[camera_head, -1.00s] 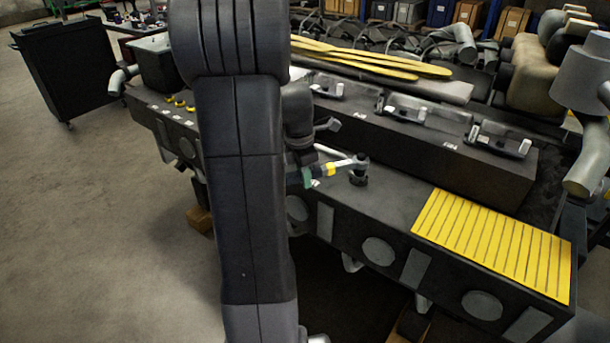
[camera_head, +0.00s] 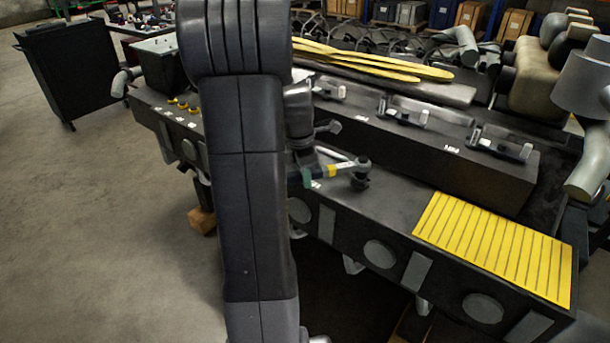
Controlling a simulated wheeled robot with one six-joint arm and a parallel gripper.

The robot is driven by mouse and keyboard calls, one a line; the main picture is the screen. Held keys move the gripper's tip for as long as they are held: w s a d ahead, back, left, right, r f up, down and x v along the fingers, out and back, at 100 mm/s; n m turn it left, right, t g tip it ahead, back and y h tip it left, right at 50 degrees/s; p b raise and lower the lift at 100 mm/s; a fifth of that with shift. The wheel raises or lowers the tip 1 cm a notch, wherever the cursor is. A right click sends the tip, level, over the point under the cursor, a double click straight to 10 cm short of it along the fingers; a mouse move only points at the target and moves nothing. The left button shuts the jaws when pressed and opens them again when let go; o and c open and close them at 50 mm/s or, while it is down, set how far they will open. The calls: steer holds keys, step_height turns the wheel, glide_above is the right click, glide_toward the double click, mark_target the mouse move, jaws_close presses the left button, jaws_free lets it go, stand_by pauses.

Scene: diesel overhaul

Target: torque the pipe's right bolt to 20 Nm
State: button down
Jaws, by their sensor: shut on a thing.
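A torque wrench (camera_head: 345,167) with a green and yellow handle lies across the dark engine block's top. Its ratchet head is over a dark socket (camera_head: 360,183) standing on that surface; the bolt under it is hidden. My gripper (camera_head: 304,176) is shut on the wrench's handle end, mostly hidden behind my own dark arm. A light pipe piece (camera_head: 331,153) shows just behind the wrench. Most of the pipe and its other bolt are hidden by my arm, so I cannot tell which bolt the socket is on.
A yellow ribbed mat (camera_head: 493,248) lies on the block's right end. A raised dark box with several clamp-like fittings (camera_head: 411,112) runs behind the wrench. Yellow strips (camera_head: 380,62) lie farther back. A black cabinet (camera_head: 70,68) stands at left; the floor there is clear.

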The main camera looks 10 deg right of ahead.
steer(key=shift+w+r, duration=0.1)
steer(key=shift+w, duration=0.1)
steer(key=shift+w, duration=0.4)
steer(key=shift+w+m+p, duration=0.45)
steer(key=shift+m, duration=0.05)
steer(key=shift+s+n, duration=1)
steer(key=shift+s, duration=0.45)
steer(key=shift+s+d+n, duration=0.15)
steer(key=shift+s+n, duration=0.35)
steer(key=shift+s, duration=0.2)
steer(key=shift+s+d+n, duration=0.15)
steer(key=shift+s+n, duration=0.35)
steer(key=shift+s, duration=0.2)
